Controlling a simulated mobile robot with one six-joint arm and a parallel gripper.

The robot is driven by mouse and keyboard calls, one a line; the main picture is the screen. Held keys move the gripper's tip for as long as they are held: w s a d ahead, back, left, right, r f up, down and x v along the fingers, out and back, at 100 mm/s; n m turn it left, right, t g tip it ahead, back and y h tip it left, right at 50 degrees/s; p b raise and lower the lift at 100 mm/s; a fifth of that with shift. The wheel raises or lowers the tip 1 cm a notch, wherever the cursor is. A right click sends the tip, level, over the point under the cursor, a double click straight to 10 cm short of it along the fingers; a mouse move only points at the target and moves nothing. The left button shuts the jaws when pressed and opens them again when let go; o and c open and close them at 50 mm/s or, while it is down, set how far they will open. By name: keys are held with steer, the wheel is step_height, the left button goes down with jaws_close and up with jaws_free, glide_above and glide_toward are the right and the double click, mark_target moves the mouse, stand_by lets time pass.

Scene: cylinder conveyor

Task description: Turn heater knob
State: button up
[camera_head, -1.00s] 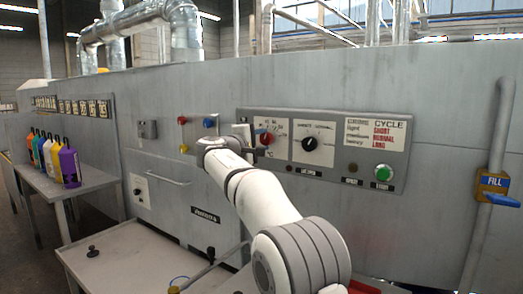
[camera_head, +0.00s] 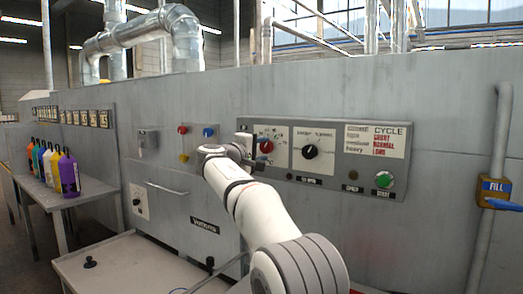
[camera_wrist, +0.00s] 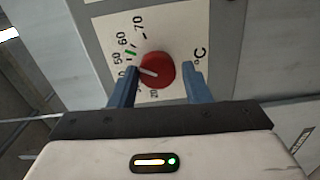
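The heater knob (camera_wrist: 158,70) is red and round, with a white pointer line, on a white dial plate marked in °C. In the wrist view its pointer aims left, a little below the green mark near 50 to 60. It also shows in the head view (camera_head: 266,147) on the control panel (camera_head: 281,178). My gripper (camera_wrist: 158,82) is open, with one blue finger on each side of the knob. I cannot tell whether the fingers touch it. In the head view my gripper (camera_head: 254,151) is at the panel's left end, its fingers hard to make out.
A black knob (camera_head: 310,151) sits right of the red one, with a green button (camera_head: 384,180) farther right. Red and blue small knobs are to the left on the machine wall. Several coloured bottles (camera_head: 68,175) stand on a side table at far left.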

steer(key=o, duration=0.3)
steer(key=shift+o, duration=0.2)
steer(key=shift+r, duration=0.1)
steer(key=v, duration=0.7)
steer(key=shift+s+a+b, duration=0.25)
steer(key=shift+s+b, duration=0.1)
steer(key=shift+b, duration=0.05)
